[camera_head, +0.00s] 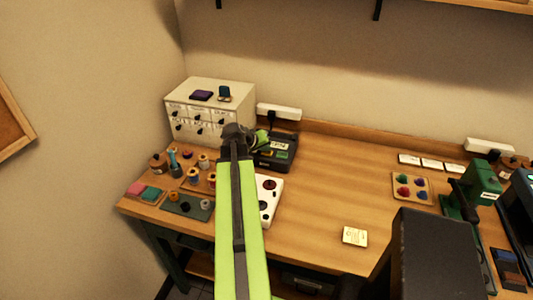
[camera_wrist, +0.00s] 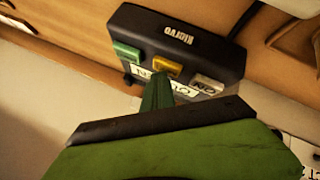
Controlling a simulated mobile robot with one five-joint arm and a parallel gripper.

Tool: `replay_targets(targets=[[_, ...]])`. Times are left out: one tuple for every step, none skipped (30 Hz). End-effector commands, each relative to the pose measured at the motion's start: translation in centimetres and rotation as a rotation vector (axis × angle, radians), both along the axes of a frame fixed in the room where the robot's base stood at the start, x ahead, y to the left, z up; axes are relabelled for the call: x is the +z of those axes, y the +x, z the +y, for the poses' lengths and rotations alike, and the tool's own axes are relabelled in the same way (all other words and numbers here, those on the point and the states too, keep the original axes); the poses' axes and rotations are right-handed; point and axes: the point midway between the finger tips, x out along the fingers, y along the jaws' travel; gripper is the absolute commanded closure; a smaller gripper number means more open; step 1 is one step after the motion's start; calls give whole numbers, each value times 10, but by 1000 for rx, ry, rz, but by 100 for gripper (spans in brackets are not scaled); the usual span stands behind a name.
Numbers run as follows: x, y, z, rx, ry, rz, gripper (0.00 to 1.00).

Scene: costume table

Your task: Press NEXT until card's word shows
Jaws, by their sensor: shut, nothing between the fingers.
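The black button device (camera_head: 287,160) stands at the back left of the table, behind my arm. In the wrist view the device (camera_wrist: 140,20) appears upside down, with a small lettered display (camera_wrist: 178,34) I cannot read surely. Green (camera_wrist: 125,51), yellow (camera_wrist: 166,67) and pale grey (camera_wrist: 207,84) buttons line its near side; a white label strip is partly hidden. My gripper (camera_wrist: 158,93) is shut and empty, its tips close to the yellow button; contact cannot be told. A cream card (camera_head: 354,236) lies on the front table; its print is too small to read.
A white drawer cabinet (camera_head: 208,100) stands behind spools and small items at the left. A white panel with round knobs (camera_head: 268,196) is beside my arm. White cards (camera_head: 432,163), a tray of coloured pieces (camera_head: 411,193) and a green machine (camera_head: 482,183) are at right. Mid-table is clear.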

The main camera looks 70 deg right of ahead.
Motion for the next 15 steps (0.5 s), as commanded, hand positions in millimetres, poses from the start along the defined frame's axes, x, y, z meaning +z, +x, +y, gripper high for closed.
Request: replay_targets(targets=[[-1, 0, 0, -1, 1, 0, 100], [-2, 0, 0, -1, 1, 0, 100], [-1, 0, 0, -1, 1, 0, 100], [-1, 0, 0, -1, 1, 0, 100], [-1, 0, 0, -1, 1, 0, 100], [-1, 0, 0, -1, 1, 0, 100], [-1, 0, 0, -1, 1, 0, 100], [-1, 0, 0, -1, 1, 0, 100], [-1, 0, 0, -1, 1, 0, 100], [-1, 0, 0, -1, 1, 0, 100], [0, 0, 0, -1, 1, 0, 100], [2, 0, 0, -1, 1, 0, 100], [3, 0, 0, -1, 1, 0, 100], [5, 0, 0, -1, 1, 0, 100], [7, 0, 0, -1, 1, 0, 100]])
